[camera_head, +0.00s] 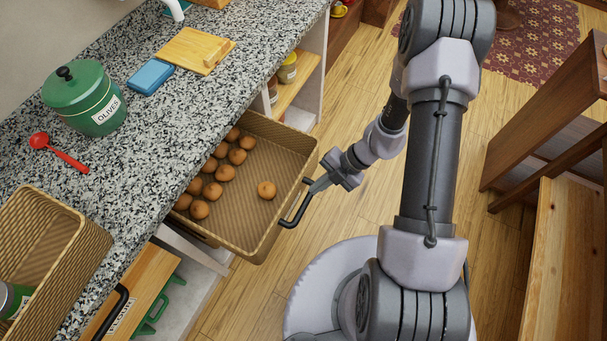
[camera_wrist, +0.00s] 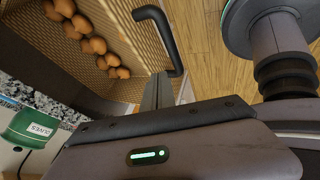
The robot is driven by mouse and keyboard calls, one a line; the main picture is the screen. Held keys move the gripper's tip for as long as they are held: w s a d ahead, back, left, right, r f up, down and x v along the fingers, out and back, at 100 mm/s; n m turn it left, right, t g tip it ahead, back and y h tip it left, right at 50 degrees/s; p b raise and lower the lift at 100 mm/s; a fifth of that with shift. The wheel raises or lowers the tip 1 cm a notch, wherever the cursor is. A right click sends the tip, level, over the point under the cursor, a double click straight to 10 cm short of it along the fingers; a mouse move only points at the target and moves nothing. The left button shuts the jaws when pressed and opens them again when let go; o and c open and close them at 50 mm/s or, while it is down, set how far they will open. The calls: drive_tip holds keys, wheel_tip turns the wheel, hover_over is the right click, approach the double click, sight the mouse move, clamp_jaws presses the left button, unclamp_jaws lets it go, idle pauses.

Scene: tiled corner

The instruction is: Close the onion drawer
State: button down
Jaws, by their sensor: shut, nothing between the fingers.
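The onion drawer (camera_head: 285,150) is a woven tan drawer pulled out from under the speckled counter. Several brown onions (camera_head: 221,173) lie in it, most near the counter side and one apart toward the front. Its black handle (camera_head: 298,204) is on the front face. My gripper (camera_head: 314,186) is shut and empty, with its tips close to the drawer front beside the handle; I cannot tell if they touch. In the wrist view, the finger (camera_wrist: 158,92) shows near the black handle (camera_wrist: 163,38), with the onions (camera_wrist: 88,36) beyond at upper left.
A green olives jar (camera_head: 92,100), red ladle (camera_head: 60,152), blue block (camera_head: 150,76) and wooden board (camera_head: 195,50) are on the counter. A basket (camera_head: 60,255) stands at lower left. Open floor lies right of the drawer.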

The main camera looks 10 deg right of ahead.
drive_tip(key=b+x, duration=0.4)
drive_tip(key=x, duration=0.6)
drive_tip(key=shift+s+a+f+b, duration=0.1)
drive_tip(key=shift+a+f+b, duration=0.05)
drive_tip(key=shift+b, duration=0.25)
